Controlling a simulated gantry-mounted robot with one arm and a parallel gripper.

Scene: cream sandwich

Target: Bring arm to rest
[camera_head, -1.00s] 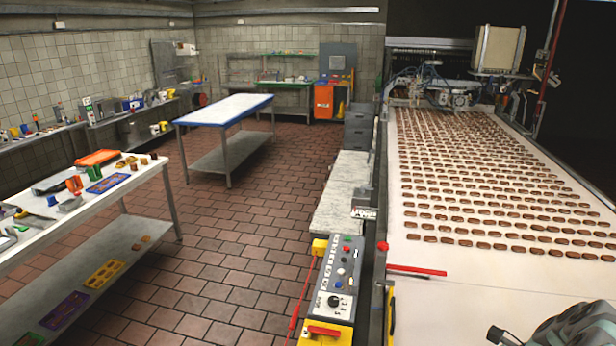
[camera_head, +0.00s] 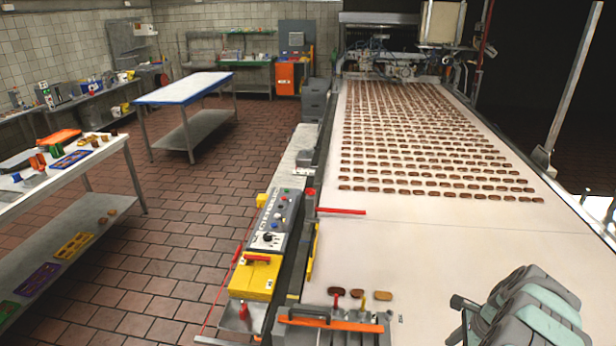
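My grey-green arm shows at the lower right corner, over the near right part of the pale conveyor belt (camera_head: 450,240). A dark, narrow part at the arm's left end may be my gripper (camera_head: 463,304). Its fingers cannot be made out, so I cannot tell whether it is open or shut. I see nothing held there. The arm appears folded, and its lower part is cut off by the picture's edge.
Rows of brown sandwich biscuits (camera_head: 420,140) cover the far belt. A control panel (camera_head: 275,222) with a yellow box (camera_head: 255,275) stands left of the belt. The belt's near middle is clear.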

